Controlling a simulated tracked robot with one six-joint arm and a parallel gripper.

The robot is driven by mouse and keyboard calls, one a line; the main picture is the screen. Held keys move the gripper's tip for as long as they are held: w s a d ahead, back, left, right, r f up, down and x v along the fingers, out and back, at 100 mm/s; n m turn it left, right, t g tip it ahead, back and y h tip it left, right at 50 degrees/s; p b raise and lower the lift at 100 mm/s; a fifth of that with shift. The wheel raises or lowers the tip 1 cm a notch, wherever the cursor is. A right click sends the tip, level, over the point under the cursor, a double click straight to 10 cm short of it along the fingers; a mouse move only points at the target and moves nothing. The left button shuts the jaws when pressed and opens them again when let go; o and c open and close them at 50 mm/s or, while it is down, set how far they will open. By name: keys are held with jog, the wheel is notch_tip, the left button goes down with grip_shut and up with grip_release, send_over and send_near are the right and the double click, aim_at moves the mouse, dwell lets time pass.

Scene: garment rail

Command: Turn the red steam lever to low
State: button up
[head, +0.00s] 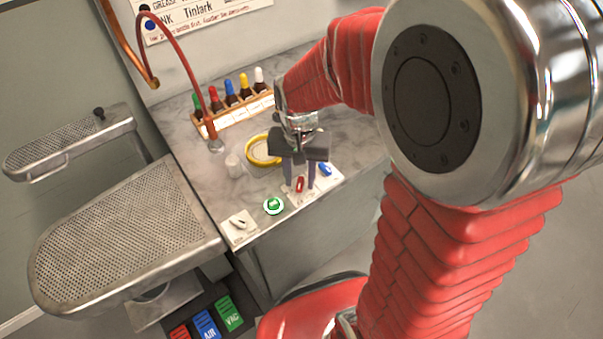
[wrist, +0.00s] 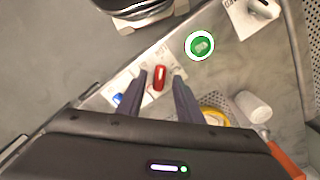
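The red steam lever (head: 300,184) sits on a pale plate near the front edge of the counter, between the blue lever and the green button. In the wrist view the red lever (wrist: 160,77) shows between and just beyond my two fingertips. My gripper (head: 297,187) points down over it with its fingers apart, one on each side. There are visible gaps between the fingers and the lever, so they do not appear to grip it. My gripper also shows in the wrist view (wrist: 160,80).
A blue lever (head: 325,169) is close on the right. A green button (head: 273,205) and a white switch plate (head: 240,225) are on the left.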

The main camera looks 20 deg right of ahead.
aim_at(303, 189)
notch_tip(303, 189, up, 14)
jog(key=shift+f, duration=0.15)
dwell(0.5)
dwell(0.5)
jog(key=s+r+n+t, duration=0.3)
jog(key=s+n+t, duration=0.2)
jog(key=s, duration=0.6)
jog(key=shift+s+d+t, duration=0.2)
jog(key=shift+d+t, duration=0.1)
